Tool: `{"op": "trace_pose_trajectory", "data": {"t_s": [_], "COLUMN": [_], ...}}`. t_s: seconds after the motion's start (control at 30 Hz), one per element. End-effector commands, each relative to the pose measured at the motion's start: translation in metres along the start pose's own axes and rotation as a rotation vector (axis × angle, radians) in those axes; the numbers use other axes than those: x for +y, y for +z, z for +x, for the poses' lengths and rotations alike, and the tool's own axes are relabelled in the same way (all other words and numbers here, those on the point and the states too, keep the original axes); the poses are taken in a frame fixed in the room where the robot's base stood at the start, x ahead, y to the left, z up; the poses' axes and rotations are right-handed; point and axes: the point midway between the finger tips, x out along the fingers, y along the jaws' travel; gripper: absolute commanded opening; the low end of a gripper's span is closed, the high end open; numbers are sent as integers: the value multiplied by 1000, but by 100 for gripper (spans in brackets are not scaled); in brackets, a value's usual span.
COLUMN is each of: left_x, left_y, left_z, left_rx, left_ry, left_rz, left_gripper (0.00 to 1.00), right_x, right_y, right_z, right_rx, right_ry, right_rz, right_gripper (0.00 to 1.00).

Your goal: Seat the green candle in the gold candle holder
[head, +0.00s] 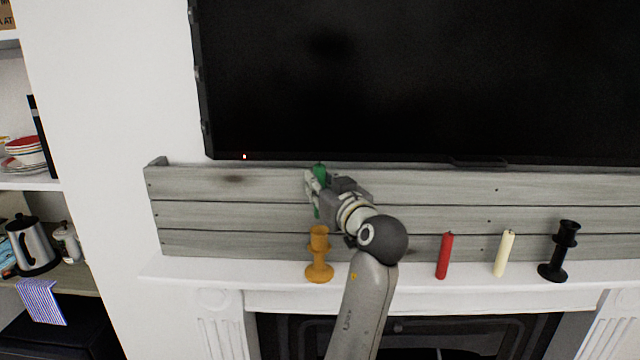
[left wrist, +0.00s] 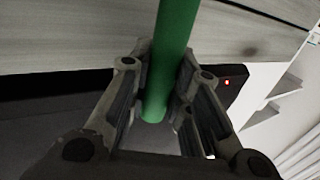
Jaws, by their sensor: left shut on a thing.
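The green candle (head: 320,171) is held upright in my left gripper (head: 315,190), which is shut on it. In the left wrist view the green candle (left wrist: 172,60) stands between the two fingers of the left gripper (left wrist: 160,95). The gold candle holder (head: 319,256) stands upright on the white mantel. The candle is above the holder in the head view, with its lower end a little over the holder's top. A gap in depth between them cannot be judged. My right gripper is not in view.
On the mantel (head: 215,270) to the right stand a red candle (head: 444,255), a cream candle (head: 504,254) and a black candle holder (head: 560,252). A grey plank board (head: 240,215) backs the mantel, with a large black television (head: 420,80) above. Shelves with dishes are far left.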

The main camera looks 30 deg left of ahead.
Motion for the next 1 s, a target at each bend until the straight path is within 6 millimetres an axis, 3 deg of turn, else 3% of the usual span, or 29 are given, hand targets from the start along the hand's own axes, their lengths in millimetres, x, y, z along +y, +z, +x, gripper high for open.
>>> {"op": "trace_pose_trajectory", "data": {"t_s": [0.03, 0.23, 1.0], "left_x": [0, 0, 0], "left_y": [10, 21, 22], "left_z": [0, 0, 0], "left_rx": [0, 1, 1], "left_ry": [0, 0, 0], "left_rz": [0, -1, -1], "left_gripper": [0, 0, 0], "right_x": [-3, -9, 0], "right_y": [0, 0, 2], "right_z": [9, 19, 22], "right_rx": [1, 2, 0], "right_ry": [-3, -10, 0], "right_rz": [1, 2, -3], "right_gripper": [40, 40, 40]}}
